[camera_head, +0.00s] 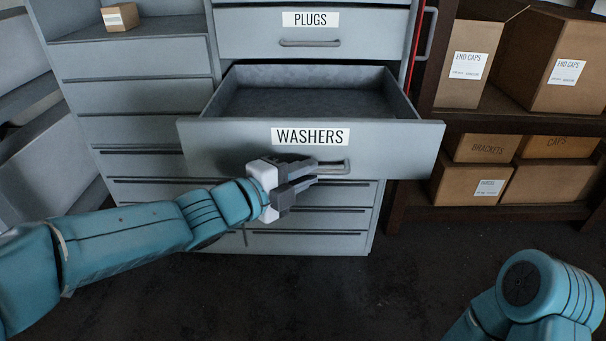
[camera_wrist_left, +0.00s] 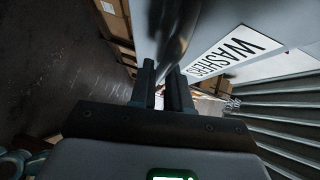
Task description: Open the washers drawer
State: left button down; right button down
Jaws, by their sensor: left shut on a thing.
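The grey washers drawer (camera_head: 400,148) stands pulled well out of the cabinet in the head view, and its inside looks empty. Its front bears the label WASHERS (camera_head: 310,136), which also shows in the left wrist view (camera_wrist_left: 233,52). The drawer's bar handle (camera_head: 338,167) is below the label. My left gripper (camera_head: 312,175) is at the left part of this handle, shut on it. In the left wrist view its two fingers (camera_wrist_left: 163,80) point at the drawer front; the handle between them is hard to make out. My right gripper is not in view; only my right arm shows.
The closed PLUGS drawer (camera_head: 311,20) is above. Closed drawers are below and left. A small box (camera_head: 120,17) sits on the left cabinet. A brown shelf with cardboard boxes (camera_head: 468,62) stands at right. The dark floor (camera_head: 400,270) in front is clear.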

pick_arm(q)
jog(key=shift+w, duration=0.1)
jog(key=c, duration=1.2)
grip_release()
jog(key=shift+o, duration=0.2)
jog(key=p+v, duration=0.4)
jog(key=v, duration=1.2)
jog(key=shift+a, duration=0.2)
